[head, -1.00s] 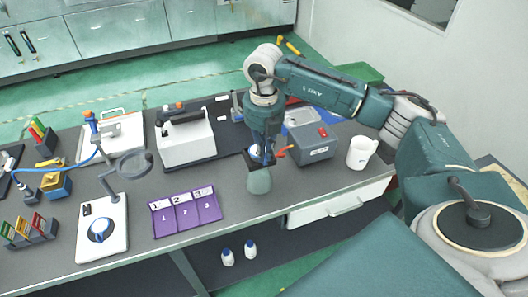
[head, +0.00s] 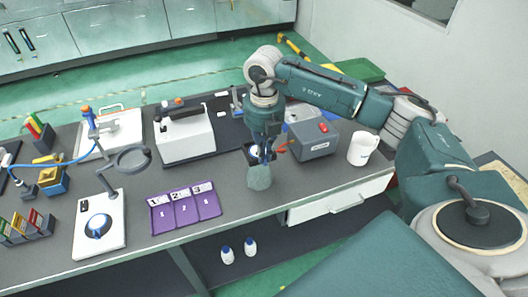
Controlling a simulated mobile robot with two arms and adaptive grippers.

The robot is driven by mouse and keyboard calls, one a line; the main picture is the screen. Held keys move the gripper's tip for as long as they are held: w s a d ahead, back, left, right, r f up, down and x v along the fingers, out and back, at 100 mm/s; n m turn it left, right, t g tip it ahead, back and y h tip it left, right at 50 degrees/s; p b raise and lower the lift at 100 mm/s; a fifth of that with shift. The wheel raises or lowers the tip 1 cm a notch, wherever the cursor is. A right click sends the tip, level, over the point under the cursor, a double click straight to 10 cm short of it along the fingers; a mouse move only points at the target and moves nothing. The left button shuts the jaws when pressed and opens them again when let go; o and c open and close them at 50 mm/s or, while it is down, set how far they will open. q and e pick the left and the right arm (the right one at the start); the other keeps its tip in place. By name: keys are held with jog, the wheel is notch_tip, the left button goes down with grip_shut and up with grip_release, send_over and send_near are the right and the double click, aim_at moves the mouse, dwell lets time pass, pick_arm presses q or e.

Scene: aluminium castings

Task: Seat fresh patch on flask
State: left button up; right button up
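My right gripper (head: 263,158) points down over the front middle of the bench. A pale grey-green piece (head: 259,178) sits directly below its fingertips, near the front edge of the bench. I cannot tell whether this piece is the patch or part of the flask, or whether the fingers hold it. The fingers are small, dark and partly hidden by the wrist, with an orange-red part beside them on the right. No separate flask can be made out. My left gripper is not in view.
A purple numbered tray (head: 184,208) lies left of the gripper. A grey box (head: 313,143) and a white mug (head: 362,149) stand to its right. A white boxy device (head: 184,142) is behind left, and a magnifier stand (head: 99,225) further left. Two small bottles (head: 249,246) stand below the bench.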

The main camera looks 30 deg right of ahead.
jog(key=o, duration=0.4)
jog(key=shift+r, duration=0.15)
notch_tip(320, 180, up, 12)
dwell(0.7)
